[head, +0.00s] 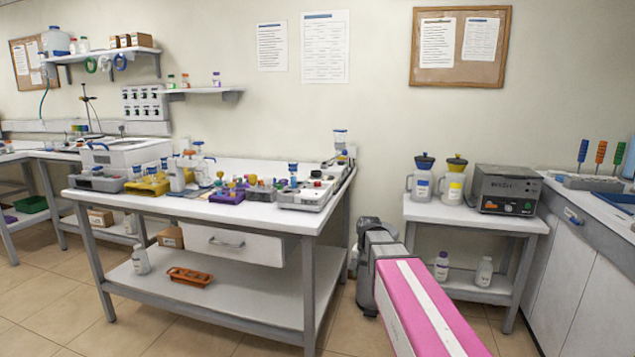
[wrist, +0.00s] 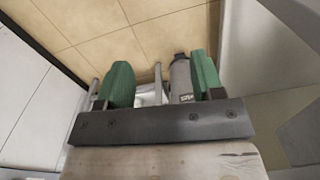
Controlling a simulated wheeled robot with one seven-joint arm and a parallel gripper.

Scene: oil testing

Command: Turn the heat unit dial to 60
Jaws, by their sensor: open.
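A dark boxy unit (head: 508,190) with orange and green controls on its front stands on the small white table at the right. A grey instrument (head: 306,194) with a red button and dark knobs sits at the right end of the large bench. I cannot tell for sure which is the heat unit, and no dial reading is legible. In the wrist view my gripper (wrist: 163,84) has two green fingertips spread apart, pointing at the tiled floor. A grey cylinder (wrist: 181,79) shows beside the right finger; I cannot tell what it is. In the head view my arm hides the gripper.
Two jugs, one blue-labelled (head: 422,184) and one yellow-labelled (head: 454,186), stand left of the dark unit. Bottles (head: 441,266) stand on the shelf below. The large bench (head: 150,203) is crowded with small racks. A white cabinet (head: 587,270) borders the right side.

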